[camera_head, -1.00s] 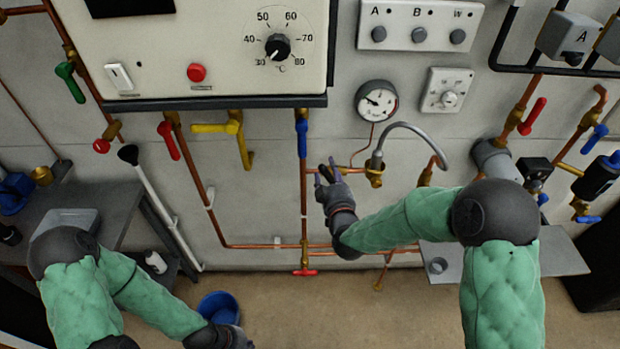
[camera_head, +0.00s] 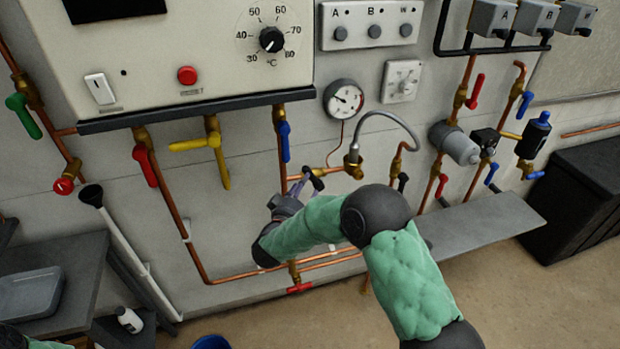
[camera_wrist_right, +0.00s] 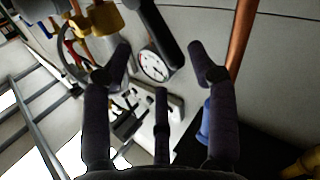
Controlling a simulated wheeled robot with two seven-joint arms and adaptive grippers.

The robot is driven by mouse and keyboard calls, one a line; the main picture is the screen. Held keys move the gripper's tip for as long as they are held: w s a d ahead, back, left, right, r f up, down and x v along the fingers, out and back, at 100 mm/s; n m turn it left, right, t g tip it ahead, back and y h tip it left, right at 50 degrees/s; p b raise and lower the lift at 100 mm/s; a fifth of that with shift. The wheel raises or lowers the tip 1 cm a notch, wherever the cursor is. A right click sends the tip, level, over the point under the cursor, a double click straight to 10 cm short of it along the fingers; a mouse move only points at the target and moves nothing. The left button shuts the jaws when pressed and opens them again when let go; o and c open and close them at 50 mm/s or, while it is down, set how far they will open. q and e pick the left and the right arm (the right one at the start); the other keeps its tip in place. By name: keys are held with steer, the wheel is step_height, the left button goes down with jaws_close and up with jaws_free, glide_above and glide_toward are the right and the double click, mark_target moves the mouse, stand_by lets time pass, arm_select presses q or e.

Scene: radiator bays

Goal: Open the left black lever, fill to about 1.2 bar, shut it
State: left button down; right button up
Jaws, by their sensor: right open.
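My right gripper (camera_head: 306,184) is open in front of the pipes, just left of the brass valve (camera_head: 354,168) under the grey hose. A black lever (camera_wrist_right: 158,35) shows in the right wrist view, ahead of and between the open fingers, with nothing gripped. In the head view the fingertips and this lever are hard to tell apart. Another black lever (camera_head: 403,182) hangs farther right, at the hose's other end. The round pressure gauge (camera_head: 344,98) is above the valve and also shows in the right wrist view (camera_wrist_right: 152,65); its value is too small to read. My left gripper is out of view.
A blue lever (camera_head: 285,141) hangs just above my right gripper, with yellow and red levers to the left. The grey hose (camera_head: 395,122) arches to the right of the gripper. A grey shelf (camera_head: 485,226) juts out below right.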

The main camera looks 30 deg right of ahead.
mark_target(312, 174)
steer(key=b+x, duration=0.1)
steer(key=x, duration=0.5)
steer(key=shift+w+d, duration=0.25)
jaws_close()
